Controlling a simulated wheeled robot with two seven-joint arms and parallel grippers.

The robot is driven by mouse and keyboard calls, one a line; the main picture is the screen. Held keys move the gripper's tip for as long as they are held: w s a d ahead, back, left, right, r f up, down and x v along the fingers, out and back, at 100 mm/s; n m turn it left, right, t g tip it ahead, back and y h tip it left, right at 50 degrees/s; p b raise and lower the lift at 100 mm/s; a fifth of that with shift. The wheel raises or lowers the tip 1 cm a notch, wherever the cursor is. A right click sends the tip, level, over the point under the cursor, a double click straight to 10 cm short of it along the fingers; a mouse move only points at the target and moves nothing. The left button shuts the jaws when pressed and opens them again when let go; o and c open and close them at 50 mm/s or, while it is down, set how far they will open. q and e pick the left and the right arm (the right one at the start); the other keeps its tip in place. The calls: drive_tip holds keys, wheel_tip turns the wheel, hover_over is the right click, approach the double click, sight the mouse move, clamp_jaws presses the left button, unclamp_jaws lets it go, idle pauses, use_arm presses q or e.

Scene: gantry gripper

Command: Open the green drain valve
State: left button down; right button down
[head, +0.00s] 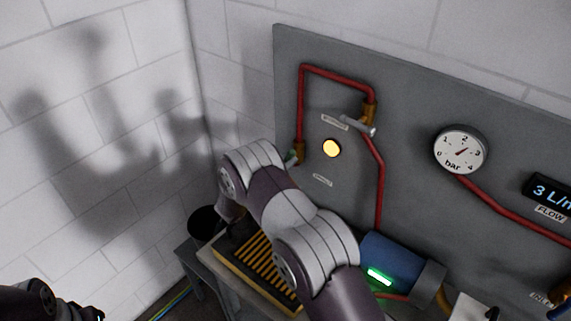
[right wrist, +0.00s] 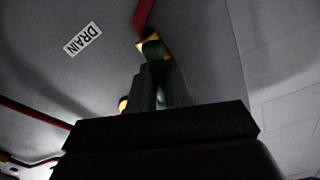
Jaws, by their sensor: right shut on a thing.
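The green drain valve handle (head: 292,158) shows as a small piece beside a brass fitting (head: 299,152) at the lower end of the left red pipe. My right arm covers most of it in the head view. In the right wrist view the green handle (right wrist: 155,52) runs from the brass body down between the fingers of my right gripper (right wrist: 152,85), which is shut on it. A DRAIN label (right wrist: 82,39) is on the panel to the left. My left arm shows dark at the lower left of the head view; its jaws are not clear.
The grey panel (head: 400,130) carries a silver-handled valve (head: 358,126), a lit yellow lamp (head: 331,148), a pressure gauge (head: 460,150) and a flow display (head: 550,190). Below are a yellow-slatted tray (head: 230,262), a dark bucket (head: 203,222) and a blue pump (head: 392,258).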

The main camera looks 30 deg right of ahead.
drive_tip(key=n, duration=0.8)
drive_tip(key=shift+r+n, duration=0.2)
drive_tip(key=shift+n, duration=0.2)
drive_tip(key=c, duration=1.7)
unclamp_jaws()
drive_tip(key=shift+f+n, duration=0.15)
drive_tip(key=shift+n, duration=0.95)
drive_tip(key=shift+s, duration=0.1)
drive_tip(key=shift+f, duration=0.1)
drive_tip(key=o, duration=1)
